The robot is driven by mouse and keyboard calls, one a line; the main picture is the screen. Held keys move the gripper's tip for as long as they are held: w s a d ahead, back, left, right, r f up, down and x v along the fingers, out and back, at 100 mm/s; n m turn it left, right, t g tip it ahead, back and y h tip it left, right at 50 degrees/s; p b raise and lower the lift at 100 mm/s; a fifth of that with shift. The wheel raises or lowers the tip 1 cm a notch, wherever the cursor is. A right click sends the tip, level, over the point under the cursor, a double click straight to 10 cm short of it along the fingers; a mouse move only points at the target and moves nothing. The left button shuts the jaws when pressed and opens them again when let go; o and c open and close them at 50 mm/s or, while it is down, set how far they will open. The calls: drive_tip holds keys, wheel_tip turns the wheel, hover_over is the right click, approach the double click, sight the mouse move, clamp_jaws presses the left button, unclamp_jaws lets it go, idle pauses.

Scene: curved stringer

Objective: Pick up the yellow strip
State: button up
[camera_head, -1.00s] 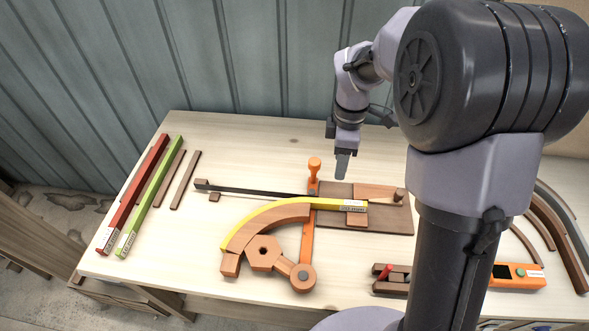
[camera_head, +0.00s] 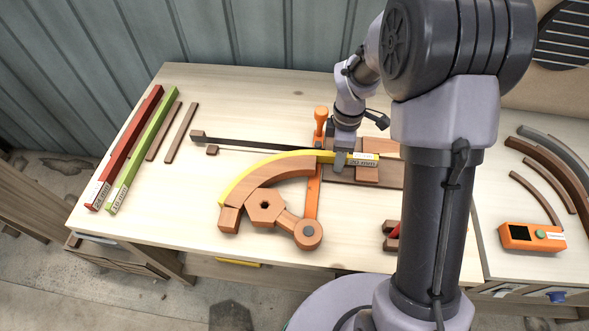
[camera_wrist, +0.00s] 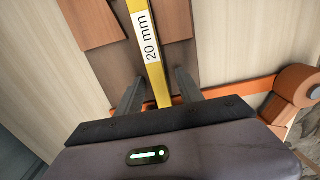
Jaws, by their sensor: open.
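The yellow strip (camera_head: 262,168) lies bent along the curved wooden form (camera_head: 275,177), and its straight end runs right over the brown board (camera_head: 390,177). Its white "20 mm" label shows in the wrist view (camera_wrist: 147,38). My gripper (camera_head: 340,163) is at the strip's straight part, just left of the label. In the wrist view my gripper (camera_wrist: 158,90) is open, with one finger on each side of the yellow strip (camera_wrist: 159,85). I cannot tell whether either finger touches the strip. My arm hides part of the board's right side.
A dark thin bar (camera_head: 255,144) lies behind the form. Red (camera_head: 128,145) and green (camera_head: 145,150) strips lie at left. An orange device (camera_head: 530,237) is at right.

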drive_tip(key=shift+r, duration=0.1)
clamp_jaws()
idle(1.2)
